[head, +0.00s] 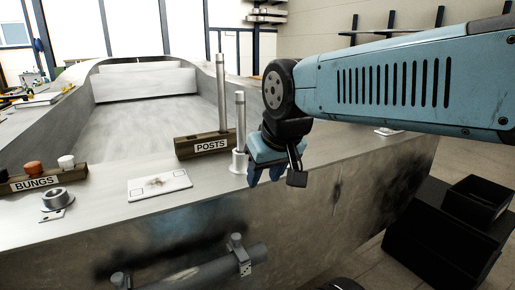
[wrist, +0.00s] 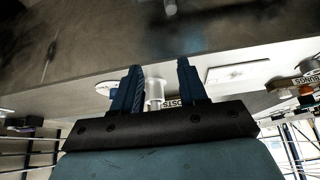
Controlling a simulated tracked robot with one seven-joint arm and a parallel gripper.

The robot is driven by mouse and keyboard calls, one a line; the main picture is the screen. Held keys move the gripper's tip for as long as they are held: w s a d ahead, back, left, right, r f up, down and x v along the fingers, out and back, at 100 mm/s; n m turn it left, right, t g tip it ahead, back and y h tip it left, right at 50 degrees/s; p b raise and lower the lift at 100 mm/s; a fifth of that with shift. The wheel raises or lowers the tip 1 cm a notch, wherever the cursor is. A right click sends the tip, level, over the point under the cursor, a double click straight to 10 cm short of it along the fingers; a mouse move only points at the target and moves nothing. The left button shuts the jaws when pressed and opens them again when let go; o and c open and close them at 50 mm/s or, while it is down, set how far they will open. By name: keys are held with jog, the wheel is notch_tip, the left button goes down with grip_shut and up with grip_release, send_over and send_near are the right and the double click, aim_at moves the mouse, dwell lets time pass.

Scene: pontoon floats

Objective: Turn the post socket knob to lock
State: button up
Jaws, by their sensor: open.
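The post socket (head: 238,162) is a pale flanged collar on the hull's top edge, with an upright metal post (head: 240,118) that appears to stand in it. My gripper (head: 264,179) is open and points down, close to the right of the socket in the head view. In the wrist view the socket (wrist: 156,72) shows between the two blue fingers of my gripper (wrist: 160,66), with the post running down behind the palm. I cannot make out the knob clearly; the fingers may hide it. No contact can be told.
The POSTS block (head: 203,145) holds another post (head: 220,95) left of the socket. A marked white plate (head: 160,185), a metal ring fitting (head: 56,199) and the BUNGS block (head: 45,179) lie farther left. A pipe (head: 205,271) runs along the hull side. Black bins (head: 440,235) stand at right.

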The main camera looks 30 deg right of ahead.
jog(key=shift+o, duration=0.2)
jog(key=o, duration=0.3)
jog(key=shift+w+d+r, duration=0.15)
jog(key=shift+w+r, duration=0.15)
jog(key=shift+w, duration=0.1)
jog(key=shift+o, duration=0.9)
jog(key=w+d+r+g, duration=0.1)
jog(key=w+d+r, duration=0.1)
jog(key=w, duration=0.3)
jog(key=w+d+r+g, duration=0.1)
jog(key=w+d+r, duration=0.2)
jog(key=w, duration=0.3)
jog(key=shift+w+d+g, duration=0.2)
jog(key=shift+d+g, duration=0.1)
jog(key=shift+d, duration=0.05)
jog(key=w+d+g, duration=0.3)
jog(key=w+d, duration=0.9)
jog(key=w, duration=0.2)
jog(key=f, duration=1.4)
jog(key=shift+s+f, duration=0.1)
jog(key=shift+s, duration=0.1)
jog(key=shift+c, duration=0.3)
jog(key=c, duration=1)
